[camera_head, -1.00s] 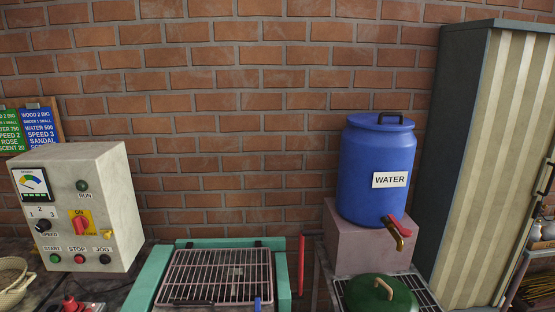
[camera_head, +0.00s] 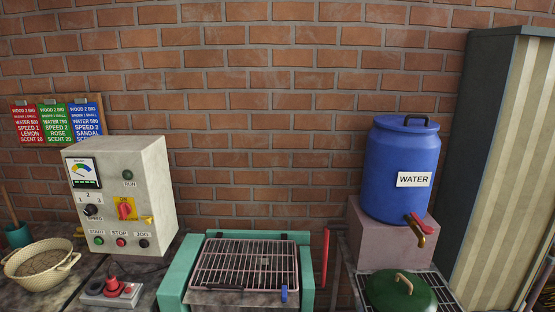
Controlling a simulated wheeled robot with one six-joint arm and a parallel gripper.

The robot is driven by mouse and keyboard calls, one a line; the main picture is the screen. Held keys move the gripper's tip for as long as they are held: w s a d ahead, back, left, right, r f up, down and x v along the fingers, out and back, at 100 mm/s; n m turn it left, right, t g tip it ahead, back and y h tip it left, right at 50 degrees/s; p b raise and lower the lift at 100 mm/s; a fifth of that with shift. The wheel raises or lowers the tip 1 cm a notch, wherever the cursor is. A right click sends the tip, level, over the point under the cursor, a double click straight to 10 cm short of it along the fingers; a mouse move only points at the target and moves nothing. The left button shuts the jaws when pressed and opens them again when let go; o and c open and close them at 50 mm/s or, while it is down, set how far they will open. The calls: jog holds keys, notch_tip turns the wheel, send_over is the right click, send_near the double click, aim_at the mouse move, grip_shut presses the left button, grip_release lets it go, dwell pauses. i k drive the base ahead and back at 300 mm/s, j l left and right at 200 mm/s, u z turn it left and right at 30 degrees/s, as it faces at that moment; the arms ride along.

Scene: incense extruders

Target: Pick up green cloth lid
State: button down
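The green lid (camera_head: 400,293) is at the lower right in the head view. It is round and domed, with a tan loop handle (camera_head: 404,281) on top. It rests over a dark wire rack (camera_head: 446,291), in front of the blue water barrel. Its lower edge is close to the bottom of the picture, and what is under it cannot be seen. My gripper is not in view.
The blue water barrel (camera_head: 401,165), with a red-handled tap, stands on a pinkish block (camera_head: 367,238) behind the lid. A green-framed machine with a wire grate (camera_head: 246,265) is left of it. A grey control box (camera_head: 121,185) and beige basket (camera_head: 40,265) are further left.

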aim_at(387, 290)
jog(key=i+l+z, duration=0.2)
jog(key=i, duration=0.15)
jog(key=i+l+z, duration=0.2)
jog(key=i, duration=0.2)
jog(key=i+l+z, duration=0.1)
jog(key=i+z, duration=0.15)
jog(key=i, duration=0.15)
